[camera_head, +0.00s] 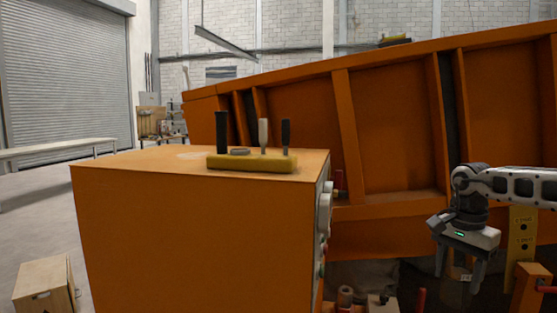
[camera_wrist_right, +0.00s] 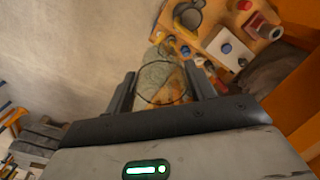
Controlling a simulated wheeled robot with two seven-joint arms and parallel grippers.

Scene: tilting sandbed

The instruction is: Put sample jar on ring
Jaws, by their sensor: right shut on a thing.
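My right gripper (camera_head: 461,282) hangs at the right of the head view, fingers pointing down, in front of the big orange bed. It is shut on a clear, see-through jar, the sample jar (camera_wrist_right: 162,82), which shows between the two fingers in the wrist view. In the head view the jar is small and hard to make out. A faint pale ring (camera_head: 193,155) lies on top of the orange cabinet, left of the gripper and apart from it. My left gripper is not in view.
A yellow tool holder (camera_head: 250,163) with upright dark and grey handles stands on the orange cabinet (camera_head: 200,230), beside the ring. Knobs stick out on the cabinet's right side. The tilted orange bed (camera_head: 395,140) rises behind. A wooden box (camera_head: 42,285) stands on the floor at left.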

